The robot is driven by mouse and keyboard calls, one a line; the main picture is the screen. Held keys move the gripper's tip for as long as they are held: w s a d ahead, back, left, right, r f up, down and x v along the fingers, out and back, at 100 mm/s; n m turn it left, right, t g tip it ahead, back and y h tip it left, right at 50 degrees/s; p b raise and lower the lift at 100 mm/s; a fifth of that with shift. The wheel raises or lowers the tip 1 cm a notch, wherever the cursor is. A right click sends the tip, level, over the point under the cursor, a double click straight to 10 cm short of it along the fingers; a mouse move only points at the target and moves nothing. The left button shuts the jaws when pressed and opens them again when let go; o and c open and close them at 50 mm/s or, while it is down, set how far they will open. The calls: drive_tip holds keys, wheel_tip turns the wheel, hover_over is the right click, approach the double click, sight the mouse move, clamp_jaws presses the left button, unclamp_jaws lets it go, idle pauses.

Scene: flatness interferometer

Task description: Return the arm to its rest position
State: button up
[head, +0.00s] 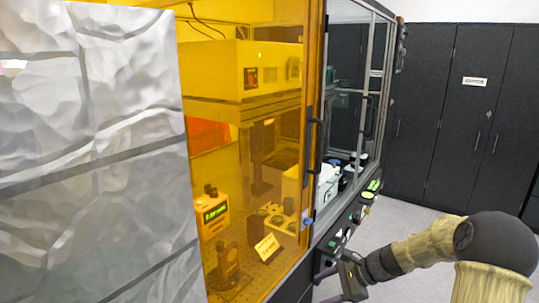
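My arm (425,250) reaches in from the lower right of the head view, tan with dark joints. My gripper (328,287) is at its end, low in the picture, in front of the enclosure's lower front edge. Its two fingers are spread apart with nothing visible between them, so it looks open and empty. The amber-windowed enclosure (310,100) stands just beyond it. I cannot tell how close the fingers are to the enclosure front.
A control panel with buttons (345,233) runs along the enclosure's front edge near my gripper. Inside are a green-lit display unit (213,213) and a small sign (267,247). A crinkled silvery panel (90,150) fills the left. Dark cabinets (470,110) stand behind open grey floor (410,211).

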drive_tip(key=s+r+n+h, duration=0.2)
drive_tip(key=s+n+h, duration=0.7)
drive_tip(key=s+n, duration=0.7)
drive_tip(key=s, duration=0.4)
drive_tip(key=shift+s+a+r+h, duration=0.15)
drive_tip(key=shift+s+a+h, duration=0.1)
drive_tip(key=shift+h, duration=0.15)
